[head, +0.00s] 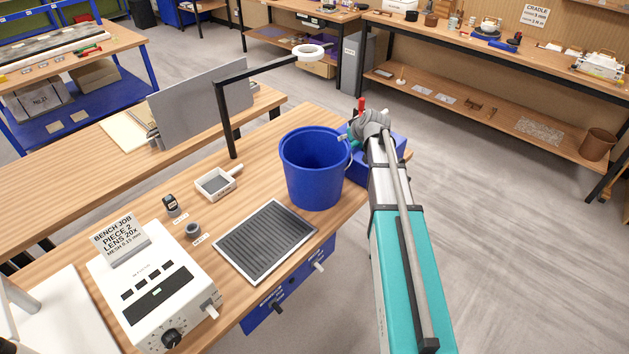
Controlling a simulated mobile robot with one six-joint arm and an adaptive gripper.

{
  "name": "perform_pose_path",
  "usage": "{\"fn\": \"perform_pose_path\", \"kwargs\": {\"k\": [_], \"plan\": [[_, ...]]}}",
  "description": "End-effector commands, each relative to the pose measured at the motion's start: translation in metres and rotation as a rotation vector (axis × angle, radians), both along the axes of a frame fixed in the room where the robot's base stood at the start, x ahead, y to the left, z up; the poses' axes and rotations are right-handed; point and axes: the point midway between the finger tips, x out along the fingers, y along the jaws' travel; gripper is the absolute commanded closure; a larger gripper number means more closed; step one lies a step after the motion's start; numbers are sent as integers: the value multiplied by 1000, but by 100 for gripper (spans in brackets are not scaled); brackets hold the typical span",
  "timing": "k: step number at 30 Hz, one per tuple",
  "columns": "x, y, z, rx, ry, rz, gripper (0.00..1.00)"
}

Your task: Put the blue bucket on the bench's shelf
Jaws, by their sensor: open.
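The blue bucket (314,172) stands upright on the near wooden bench (262,187), close to its right end. It looks empty as far as I can see inside, and a thin handle shows at its right side. My gripper (349,136) is at the bucket's upper right rim, at the end of my teal and grey arm. It is open, with nothing seen in it. The fingertips are small and partly hidden, so I cannot tell whether they touch the bucket. A wooden lower shelf (505,121) runs under the long bench at the back right.
A blue box (391,142) sits behind my arm at the bench corner. A ribbed tray (265,241), a white control unit (157,291) and a ring lamp (309,51) surround the bucket. A brown bin (598,145) stands at the shelf's right end; small items lie along it. Open floor (480,220) lies between.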

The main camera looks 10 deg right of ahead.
Motion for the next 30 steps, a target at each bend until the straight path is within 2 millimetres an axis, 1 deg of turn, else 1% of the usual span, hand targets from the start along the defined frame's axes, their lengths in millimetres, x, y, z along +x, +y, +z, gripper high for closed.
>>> {"fn": "perform_pose_path", "kwargs": {"k": [7,11,24,30], "plan": [[0,0,0,0,0,0,46],[3,1,-4,0,0,0,46],[28,5,-33,0,0,1,46],[35,7,-38,0,0,1,46]]}}
